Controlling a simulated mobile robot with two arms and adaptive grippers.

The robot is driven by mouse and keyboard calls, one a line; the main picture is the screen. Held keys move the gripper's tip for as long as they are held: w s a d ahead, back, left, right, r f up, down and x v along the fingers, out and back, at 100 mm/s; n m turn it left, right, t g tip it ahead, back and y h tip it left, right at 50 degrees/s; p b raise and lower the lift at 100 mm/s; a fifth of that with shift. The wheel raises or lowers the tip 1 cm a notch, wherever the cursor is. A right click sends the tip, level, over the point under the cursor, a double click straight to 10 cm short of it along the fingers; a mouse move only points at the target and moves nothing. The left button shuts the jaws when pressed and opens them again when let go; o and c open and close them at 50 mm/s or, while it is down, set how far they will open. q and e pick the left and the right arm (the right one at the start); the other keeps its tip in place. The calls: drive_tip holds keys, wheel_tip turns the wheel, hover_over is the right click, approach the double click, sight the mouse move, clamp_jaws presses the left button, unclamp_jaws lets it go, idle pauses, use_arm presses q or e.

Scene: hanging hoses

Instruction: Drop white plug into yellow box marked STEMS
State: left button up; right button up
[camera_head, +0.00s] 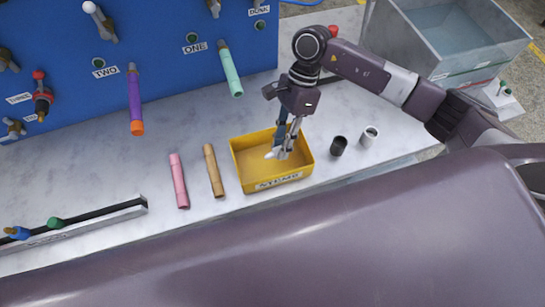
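The yellow box (238,165) stands on the light bench and carries the label STEMS on its front wall. My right gripper (281,150) reaches down over the box, with its fingertips inside the box outline. A small white piece, which looks like the white plug (271,155), shows at the fingertips, and the fingers look closed on it. The fingers partly hide it, and I cannot tell whether it touches the box floor. My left gripper is not in view.
A black cap (338,146) and a whitish cap (369,136) stand right of the box. Tan (213,170) and pink (179,181) hoses lie left. The blue panel (170,60) behind has hanging purple (135,100) and mint (230,70) hoses. A grey bin (410,45) stands at the back right.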

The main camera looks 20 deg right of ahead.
drive_tip(key=o, duration=0.4)
drive_tip(key=shift+o, duration=0.2)
drive_tip(key=v, duration=1.2)
